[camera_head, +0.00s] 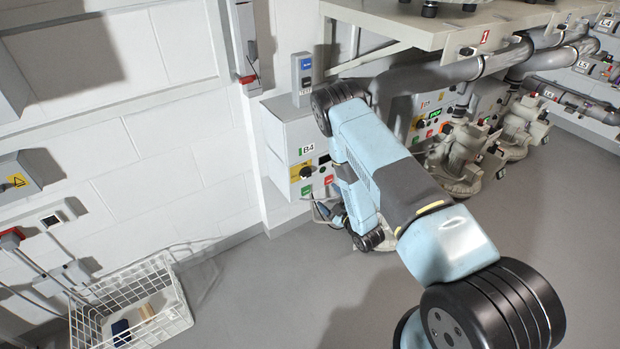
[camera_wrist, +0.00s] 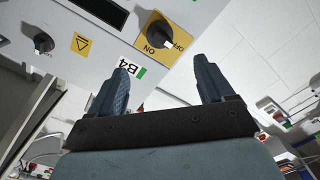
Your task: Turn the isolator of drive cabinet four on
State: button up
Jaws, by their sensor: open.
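The drive cabinet labelled B4 (camera_head: 288,130) is grey and hangs on the white wall left of my arm. Its isolator (camera_head: 306,172) is a black rotary knob on a yellow plate, below the B4 label. In the wrist view the isolator (camera_wrist: 157,29) shows ON and OFF marks; its pale pointer end looks nearer OFF. My gripper (camera_wrist: 160,66) is open and empty, its two blue fingers apart, with the knob ahead between and beyond the tips, not touched. In the head view my gripper (camera_head: 336,214) is low by the cabinet, partly hidden by my arm.
A second black knob (camera_wrist: 43,42) and a yellow warning label (camera_wrist: 80,43) share the cabinet face. Blowers (camera_head: 462,155) and grey pipes stand right, under a shelf (camera_head: 400,30). A white wire basket (camera_head: 135,300) is lower left. Grey floor between is clear.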

aim_at(309, 176)
jog(key=x, duration=1.3)
jog(key=shift+w+a, duration=0.2)
jog(key=shift+w, duration=0.05)
jog(key=c, duration=1)
